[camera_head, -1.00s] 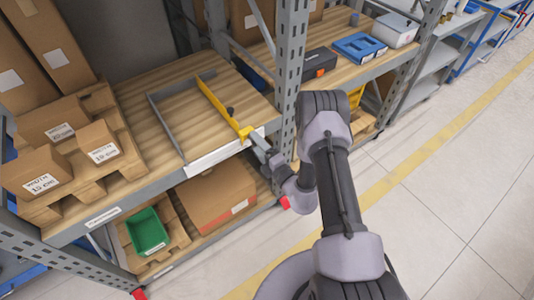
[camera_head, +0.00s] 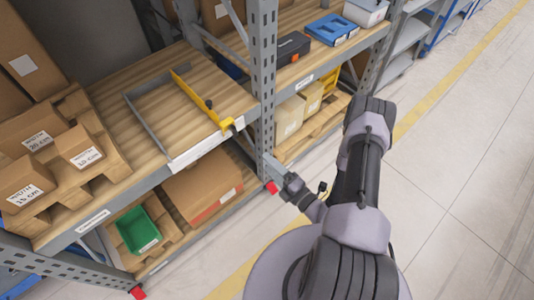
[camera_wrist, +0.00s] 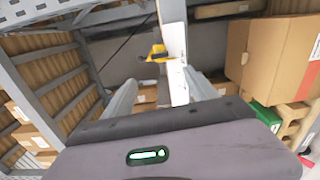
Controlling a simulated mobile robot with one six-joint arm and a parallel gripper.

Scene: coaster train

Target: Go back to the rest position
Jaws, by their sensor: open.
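My gripper (camera_head: 272,166) is in front of the shelf's grey upright, out over the aisle side of the lower shelf. In the wrist view my gripper (camera_wrist: 160,92) shows its two grey fingers spread apart with nothing between them. A yellow guide (camera_head: 203,98) and a grey guide (camera_head: 148,126) stand on the upper wooden shelf, left of my gripper and apart from it. The yellow end of the guide also shows in the wrist view (camera_wrist: 158,53), beyond the fingers.
Boxes with width labels (camera_head: 80,147) sit on a pallet at the left. A green bin (camera_head: 138,230) and a large carton (camera_head: 200,183) stand on the lower shelf. The grey upright (camera_head: 264,80) is close to my gripper. The aisle floor (camera_head: 455,190) at right is clear.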

